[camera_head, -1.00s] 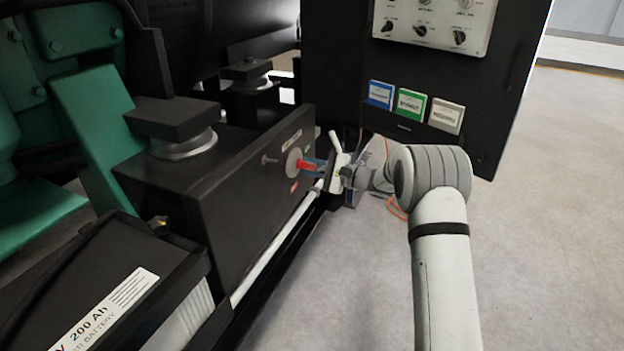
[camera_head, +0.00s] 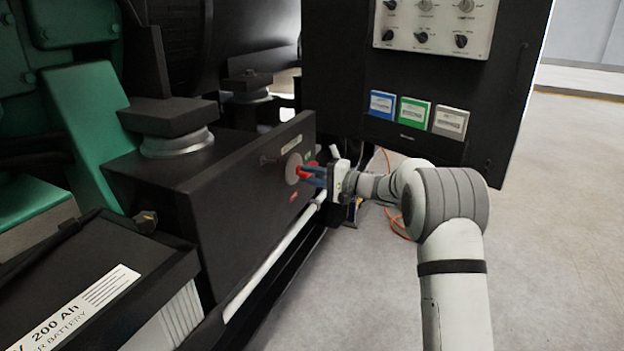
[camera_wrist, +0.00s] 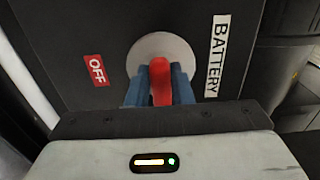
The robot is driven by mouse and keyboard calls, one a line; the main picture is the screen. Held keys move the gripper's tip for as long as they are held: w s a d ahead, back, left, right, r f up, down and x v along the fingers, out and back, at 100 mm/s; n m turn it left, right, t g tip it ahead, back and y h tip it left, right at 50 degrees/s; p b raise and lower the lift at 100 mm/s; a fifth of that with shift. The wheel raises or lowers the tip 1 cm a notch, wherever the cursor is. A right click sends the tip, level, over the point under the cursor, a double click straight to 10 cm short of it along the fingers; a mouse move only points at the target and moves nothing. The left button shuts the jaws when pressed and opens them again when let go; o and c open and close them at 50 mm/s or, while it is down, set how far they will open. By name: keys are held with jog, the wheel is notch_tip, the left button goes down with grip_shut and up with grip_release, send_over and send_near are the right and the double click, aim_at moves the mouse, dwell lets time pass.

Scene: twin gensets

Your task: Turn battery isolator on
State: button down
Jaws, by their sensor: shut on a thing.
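The battery isolator is a red handle (camera_wrist: 160,84) on a round light grey disc (camera_wrist: 163,47) on a black panel. In the head view its red handle (camera_head: 303,171) and disc (camera_head: 292,167) show on the side of the black box. My gripper (camera_head: 309,174) reaches it from the right. In the wrist view the blue fingers of my gripper (camera_wrist: 160,88) are shut on the red handle, one on each side. A red OFF label (camera_wrist: 96,70) is left of the disc and a white BATTERY label (camera_wrist: 217,55) is right of it.
A battery (camera_head: 85,300) stands at the lower left, near the black box (camera_head: 240,195). A black control cabinet (camera_head: 450,85) hangs above my arm. An orange cable (camera_head: 400,222) lies on the floor behind it. Open floor is at the right.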

jog(key=shift+s+a+f, duration=0.1)
jog(key=shift+a+f, duration=0.05)
jog(key=shift+f, duration=0.05)
jog(key=c, duration=1.3)
grip_release()
jog(key=shift+r, duration=0.15)
jog(key=shift+d, duration=0.4)
jog(key=p+v, duration=0.2)
jog(key=v, duration=0.5)
jog(key=shift+s+p, duration=0.1)
jog(key=shift+p, duration=0.25)
